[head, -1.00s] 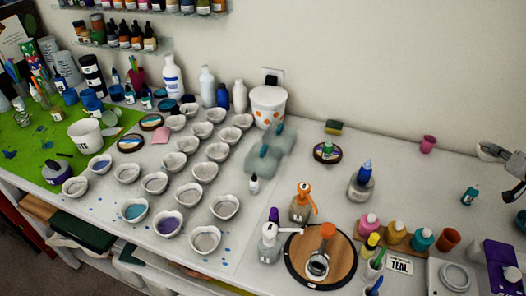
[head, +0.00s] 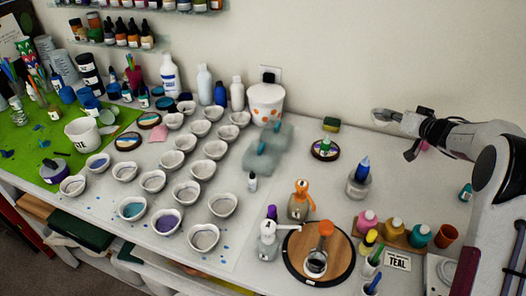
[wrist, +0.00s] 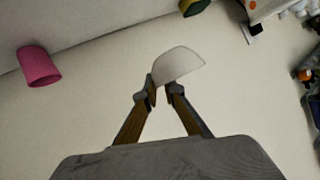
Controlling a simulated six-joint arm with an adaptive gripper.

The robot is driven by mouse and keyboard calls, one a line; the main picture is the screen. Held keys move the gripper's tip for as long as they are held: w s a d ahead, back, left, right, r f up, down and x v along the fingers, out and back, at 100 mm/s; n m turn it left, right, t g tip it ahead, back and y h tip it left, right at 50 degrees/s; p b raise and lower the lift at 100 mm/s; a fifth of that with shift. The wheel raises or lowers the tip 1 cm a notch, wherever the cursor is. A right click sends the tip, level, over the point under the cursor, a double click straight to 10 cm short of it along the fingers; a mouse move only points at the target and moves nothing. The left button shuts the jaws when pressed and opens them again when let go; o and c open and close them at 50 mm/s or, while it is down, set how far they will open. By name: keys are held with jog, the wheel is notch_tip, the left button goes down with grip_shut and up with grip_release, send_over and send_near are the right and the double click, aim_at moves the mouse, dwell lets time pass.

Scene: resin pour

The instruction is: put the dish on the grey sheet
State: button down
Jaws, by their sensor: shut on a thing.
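My gripper (head: 402,124) is shut on a pale, shallow dish (head: 384,116) and holds it in the air in front of the wall, at the right of the head view. In the wrist view the dish (wrist: 180,65) sits between the fingertips (wrist: 166,90), and its far edge sticks out beyond them. The light grey sheet (head: 225,250) lies on the table at the left centre, speckled with blue spots. Several white heart-shaped dishes stand on it in rows, one with teal and one with purple in it. Much of the sheet is covered by them.
A round wooden board (head: 337,248) with an orange-topped item stands at front centre, beside pump bottles (head: 267,242). A clear blue-topped bottle (head: 359,182) and a round coaster (head: 325,150) stand between my gripper and the sheet.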

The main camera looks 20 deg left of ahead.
jog(key=s+a+r+n+g+y, duration=0.15)
jog(key=s+a, duration=0.35)
jog(key=a, duration=0.9)
jog(key=s+a+n+g+y, duration=0.15)
jog(key=s+a, duration=0.45)
jog(key=a, duration=0.9)
jog(key=s+a+n+g+y, duration=0.15)
jog(key=s+a, duration=0.35)
jog(key=a, duration=0.9)
jog(key=s+a+f+n+g, duration=0.1)
jog(key=s+a+n, duration=0.1)
jog(key=s+a, duration=1)
jog(key=s+a+f+n+g+y, duration=0.1)
jog(key=s+a+n+g, duration=0.1)
jog(key=s+a, duration=1.1)
jog(key=s, duration=0.8)
jog(key=shift+a, duration=0.2)
jog(key=shift+f, duration=0.1)
jog(key=shift+f, duration=3.1)
